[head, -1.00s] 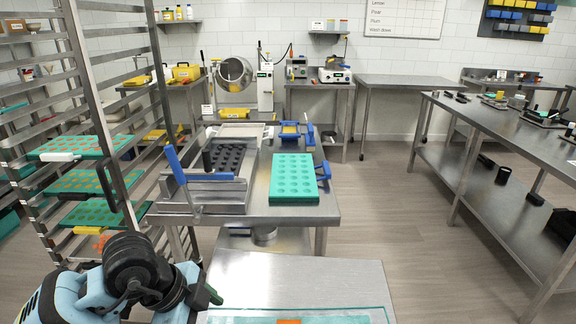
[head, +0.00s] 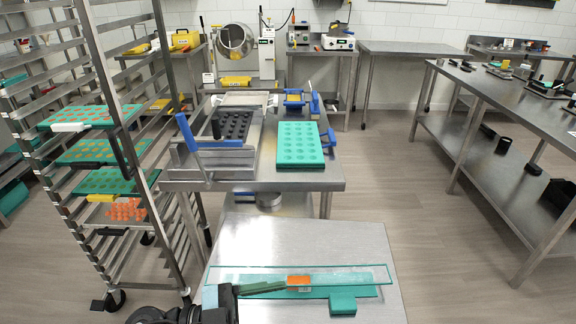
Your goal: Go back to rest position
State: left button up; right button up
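My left arm comes in at the bottom left of centre. Its gripper (head: 264,287), with dark green fingers, reaches right over the small metal table at the front. The fingers overlap the clear-edged teal sheet in the picture. I cannot tell whether they touch it, or whether they are open or shut. My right gripper is not in view.
The front table (head: 300,240) carries the clear teal sheet (head: 365,277), an orange label (head: 299,281) and a teal block (head: 342,303). Behind stand the depositor (head: 208,160) and a teal mould (head: 300,145). A tray rack (head: 165,120) is left, a long bench (head: 480,90) right.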

pick_arm(q)
jog(key=w+a+f+n+t+y+p, duration=0.1)
jog(key=a+f+n+t+y, duration=1)
jog(key=n+t, duration=0.4)
jog(key=s+a+f+n+g+y, duration=0.1)
jog(key=s+a+f+g+y, duration=0.2)
jog(key=s+f, duration=0.6)
jog(key=s+a+f+n+g+y, duration=0.2)
jog(key=s+f+g, duration=0.3)
jog(key=s+f, duration=0.4)
jog(key=shift+s+a+g+y+p, duration=0.15)
jog(key=shift+a+g+y+p, duration=0.15)
jog(key=shift+a+y+p, duration=0.4)
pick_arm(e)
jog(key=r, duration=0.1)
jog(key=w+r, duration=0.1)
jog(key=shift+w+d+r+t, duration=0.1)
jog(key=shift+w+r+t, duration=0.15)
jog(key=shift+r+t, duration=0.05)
pick_arm(q)
jog(key=shift+a+f, duration=0.1)
